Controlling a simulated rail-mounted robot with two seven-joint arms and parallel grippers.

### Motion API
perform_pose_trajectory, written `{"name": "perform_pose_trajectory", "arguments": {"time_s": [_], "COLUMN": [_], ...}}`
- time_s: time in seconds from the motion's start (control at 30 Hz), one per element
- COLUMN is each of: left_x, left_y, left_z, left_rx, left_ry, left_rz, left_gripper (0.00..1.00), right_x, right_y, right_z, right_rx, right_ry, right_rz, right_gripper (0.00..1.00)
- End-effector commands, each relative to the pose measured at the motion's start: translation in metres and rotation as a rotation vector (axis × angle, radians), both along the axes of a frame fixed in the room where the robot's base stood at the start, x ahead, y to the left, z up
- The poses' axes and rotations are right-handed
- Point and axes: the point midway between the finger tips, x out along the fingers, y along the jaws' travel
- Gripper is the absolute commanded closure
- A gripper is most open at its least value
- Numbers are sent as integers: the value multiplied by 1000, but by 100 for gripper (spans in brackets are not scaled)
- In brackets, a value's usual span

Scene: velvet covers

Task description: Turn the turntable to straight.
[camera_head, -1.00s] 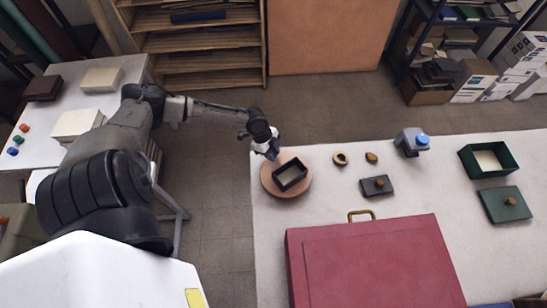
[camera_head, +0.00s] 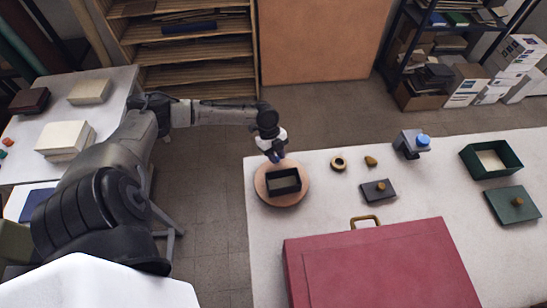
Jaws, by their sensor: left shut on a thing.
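The round wooden turntable (camera_head: 264,198) sits near the left corner of the white table. A small dark open box (camera_head: 285,190) stands on it, its long sides now running nearly level across the picture, with a slight tilt. My left gripper (camera_head: 277,158) comes in from the upper left and is at the far rim of the turntable, behind the box. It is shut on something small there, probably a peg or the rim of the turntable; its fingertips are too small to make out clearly. My right gripper is out of view.
A wooden ring (camera_head: 338,163), a small brass piece (camera_head: 371,161) and a dark lid with a knob (camera_head: 378,191) lie right of the turntable. A blue-topped grey device (camera_head: 411,143), a green box (camera_head: 491,160) and a green lid (camera_head: 513,204) are farther right. A red case (camera_head: 380,265) fills the front.

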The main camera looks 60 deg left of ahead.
Motion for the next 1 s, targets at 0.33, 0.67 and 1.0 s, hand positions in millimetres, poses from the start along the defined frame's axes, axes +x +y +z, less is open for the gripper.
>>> {"name": "perform_pose_trajectory", "arguments": {"time_s": [0.33, 0.67, 1.0], "left_x": [6, 7, 7], "left_y": [-1, -2, -2], "left_z": [-1, 0, 0], "left_rx": [1, 1, 1], "left_ry": [0, 0, 0], "left_rz": [-73, -89, -89], "left_gripper": [100, 100, 69], "right_x": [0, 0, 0], "right_y": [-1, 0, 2], "right_z": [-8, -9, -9], "right_rx": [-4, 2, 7], "right_ry": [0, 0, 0], "right_rz": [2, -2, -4], "right_gripper": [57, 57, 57]}}
